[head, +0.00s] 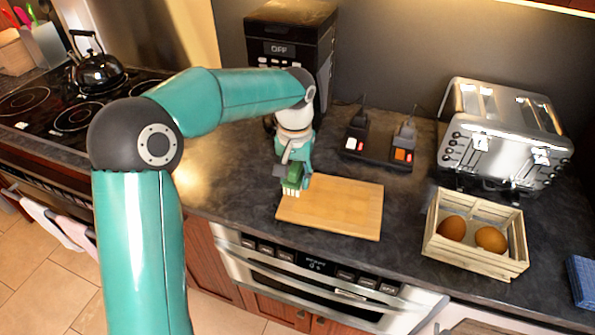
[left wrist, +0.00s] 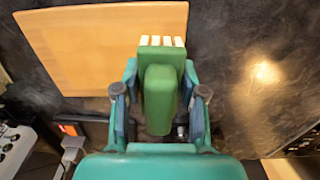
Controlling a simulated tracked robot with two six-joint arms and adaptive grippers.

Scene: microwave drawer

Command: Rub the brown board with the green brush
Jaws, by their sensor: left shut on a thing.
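The brown board (head: 340,207) lies flat on the dark counter in the head view. It also shows at the upper left of the left wrist view (left wrist: 85,50). My left gripper (head: 291,176) is shut on the green brush (head: 292,180), at the board's left edge. In the left wrist view the brush (left wrist: 160,90) sits between the two fingers, with its pale bristles over the board's lower right part. I cannot tell whether the bristles touch the board. My right gripper is not in view.
A wooden crate (head: 467,262) with two brown eggs stands right of the board. A silver toaster (head: 505,135) is behind it. A black power strip (head: 377,153) with plugs lies behind the board. A black coffee machine (head: 290,45) stands at the back. The counter's front edge is close to the board.

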